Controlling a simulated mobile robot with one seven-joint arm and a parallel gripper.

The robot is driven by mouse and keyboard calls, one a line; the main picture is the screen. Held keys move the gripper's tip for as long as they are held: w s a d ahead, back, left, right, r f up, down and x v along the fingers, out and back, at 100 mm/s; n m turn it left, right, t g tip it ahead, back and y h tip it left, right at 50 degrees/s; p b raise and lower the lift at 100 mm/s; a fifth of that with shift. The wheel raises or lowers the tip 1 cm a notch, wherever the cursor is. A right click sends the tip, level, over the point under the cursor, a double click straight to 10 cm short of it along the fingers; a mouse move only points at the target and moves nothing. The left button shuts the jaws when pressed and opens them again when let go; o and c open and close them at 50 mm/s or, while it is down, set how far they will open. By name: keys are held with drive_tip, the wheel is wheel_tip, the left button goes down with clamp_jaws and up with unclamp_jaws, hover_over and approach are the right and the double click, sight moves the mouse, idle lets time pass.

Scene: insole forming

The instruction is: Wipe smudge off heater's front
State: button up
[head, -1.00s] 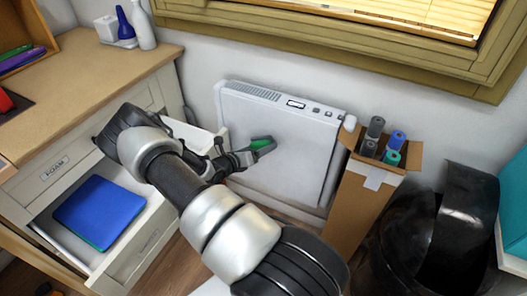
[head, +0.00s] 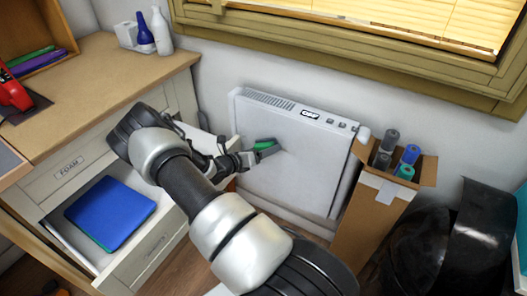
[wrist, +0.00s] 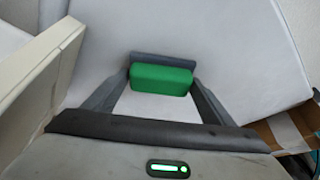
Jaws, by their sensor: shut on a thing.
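The white heater (head: 302,170) stands against the wall below the window, its small top display (head: 310,114) reading what looks like OFF. My gripper (head: 257,150) is shut on a green block with a dark grey backing (head: 266,145), apparently a wiping pad. The pad is in front of the heater's upper left front; I cannot tell whether it touches. In the wrist view the green pad (wrist: 161,80) sits between both fingers, with the pale heater front (wrist: 245,65) behind it.
An open drawer (head: 150,232) with blue sheets (head: 110,212) is left of my arm, under the workbench (head: 100,85). A cardboard box of rolls (head: 370,215) stands close at the heater's right. Black bins (head: 465,240) are further right.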

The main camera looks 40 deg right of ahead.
drive_tip(key=shift+s+d+p, duration=0.3)
drive_tip(key=shift+s+d, duration=0.15)
drive_tip(key=shift+s, duration=0.35)
drive_tip(key=shift+s+d+p, duration=0.3)
drive_tip(key=shift+s+d, duration=0.1)
drive_tip(key=shift+s, duration=0.4)
drive_tip(key=shift+s+d+r+p, duration=0.1)
drive_tip(key=shift+s+d+p, duration=0.2)
drive_tip(key=shift+s, duration=0.25)
drive_tip(key=shift+s+d+p, duration=0.15)
drive_tip(key=shift+s+p, duration=0.2)
drive_tip(key=shift+s, duration=0.2)
drive_tip(key=shift+s+d+p, duration=0.3)
drive_tip(key=shift+s+p, duration=0.2)
drive_tip(key=shift+s, duration=0.3)
drive_tip(key=shift+s+d+p, duration=0.35)
drive_tip(key=shift+s+p, duration=0.1)
drive_tip(key=shift+s, duration=0.35)
drive_tip(key=shift+s+d+p, duration=0.3)
drive_tip(key=shift+s+p, duration=0.2)
drive_tip(key=shift+s, duration=0.3)
drive_tip(key=shift+s+d+p, duration=0.35)
drive_tip(key=shift+s+p, duration=0.45)
drive_tip(key=shift+s, duration=0.1)
drive_tip(key=shift+s+d+p, duration=0.3)
drive_tip(key=shift+s+p, duration=0.1)
drive_tip(key=shift+s, duration=0.35)
drive_tip(key=shift+a, duration=0.1)
